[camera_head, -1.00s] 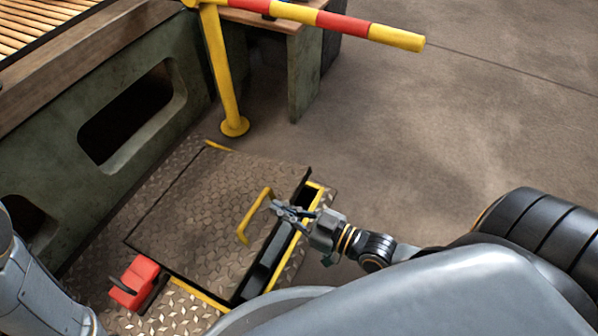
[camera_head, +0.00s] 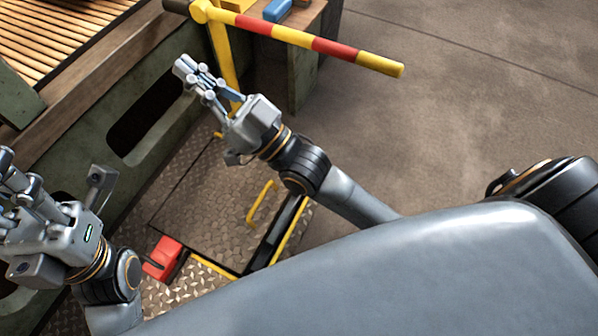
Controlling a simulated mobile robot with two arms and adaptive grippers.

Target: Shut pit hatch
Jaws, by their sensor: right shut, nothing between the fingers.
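The pit hatch lid (camera_head: 212,208) is a brown patterned metal plate with a yellow handle (camera_head: 252,213), set in a floor of diamond plate. A dark gap shows between its right edge and the yellow-edged pit frame (camera_head: 291,232). I cannot tell how far the lid is raised. My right gripper (camera_head: 184,72) is shut and empty, above and beyond the lid's far side, away from the handle. Its arm covers the lid's far right corner. My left gripper (camera_head: 6,172) is at the left edge, apart from the lid; its fingers overlap in view.
A red box (camera_head: 162,256) sits by the lid's near left corner. A red and yellow barrier bar (camera_head: 335,47) on a yellow post stands behind my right gripper. A green-walled bench (camera_head: 60,135) lines the left. Open concrete floor (camera_head: 460,110) lies to the right.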

